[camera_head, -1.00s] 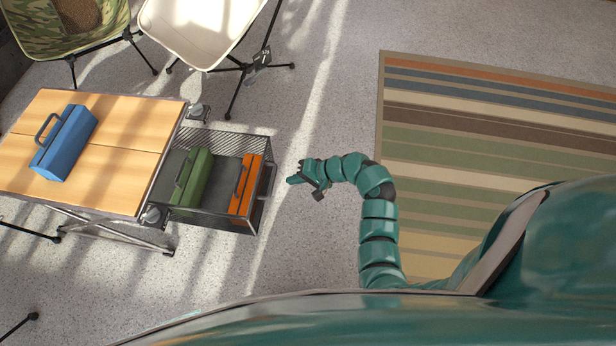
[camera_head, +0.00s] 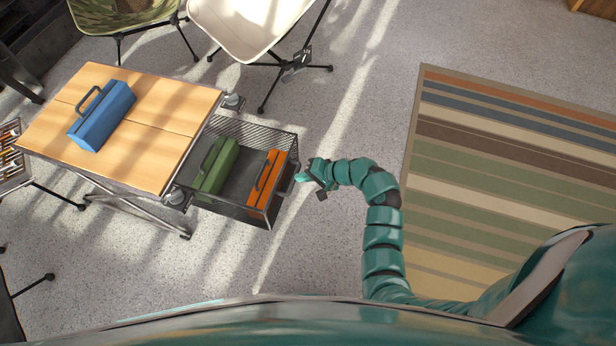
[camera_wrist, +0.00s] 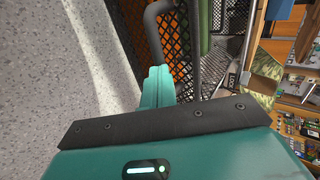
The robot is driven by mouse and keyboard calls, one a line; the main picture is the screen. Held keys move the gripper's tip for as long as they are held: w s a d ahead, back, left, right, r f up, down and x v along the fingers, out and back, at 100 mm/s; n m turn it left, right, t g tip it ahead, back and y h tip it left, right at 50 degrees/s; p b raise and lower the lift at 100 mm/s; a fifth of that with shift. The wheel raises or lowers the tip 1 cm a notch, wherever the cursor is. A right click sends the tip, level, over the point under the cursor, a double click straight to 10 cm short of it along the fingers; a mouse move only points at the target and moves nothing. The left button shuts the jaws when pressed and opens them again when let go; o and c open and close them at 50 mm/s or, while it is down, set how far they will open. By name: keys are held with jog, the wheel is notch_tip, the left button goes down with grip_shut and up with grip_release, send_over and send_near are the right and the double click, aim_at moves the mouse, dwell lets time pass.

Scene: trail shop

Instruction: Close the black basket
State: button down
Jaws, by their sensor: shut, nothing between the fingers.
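The black mesh basket (camera_head: 240,208) is pulled out from under the right side of the wooden-topped table (camera_head: 150,165). A green toolbox (camera_head: 217,168) and an orange toolbox (camera_head: 264,178) lie inside it. My gripper (camera_head: 301,177) is shut and empty at the basket's outer right end, close to its handle. In the wrist view, the shut fingers (camera_wrist: 157,85) are beside the grey bar handle (camera_wrist: 152,25), with the black mesh (camera_wrist: 180,60) behind. I cannot tell whether they touch it.
A blue toolbox (camera_head: 102,117) stands on the table. A white chair (camera_head: 245,25) and a camouflage chair (camera_head: 125,15) are behind. A striped rug (camera_head: 480,170) lies to the right. The floor in front of the basket is clear.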

jog(key=w+a+b, duration=0.2)
jog(key=w+a, duration=0.1)
jog(key=a, duration=0.6)
jog(key=w+a+b, duration=0.2)
jog(key=w+a, duration=0.1)
jog(key=a, duration=0.6)
jog(key=w+a+b, duration=0.1)
jog(key=w+a, duration=0.1)
jog(key=a, duration=0.8)
jog(key=shift+w+f+b, duration=0.25)
jog(key=shift+w+b, duration=0.15)
jog(key=shift+w+a+r+b, duration=0.1)
jog(key=shift+w+a+b, duration=0.1)
jog(key=shift+a+b, duration=0.2)
jog(key=shift+w+a+r, duration=0.1)
jog(key=shift+a+r, duration=0.05)
jog(key=shift+r, duration=0.1)
jog(key=shift+d+r+p, duration=0.1)
jog(key=shift+d+p, duration=0.3)
jog(key=shift+p, duration=0.1)
jog(key=d+f+p+v, duration=0.1)
jog(key=p+v, duration=0.7)
jog(key=v, duration=0.4)
jog(key=shift+s+d, duration=0.3)
jog(key=shift+s, duration=0.15)
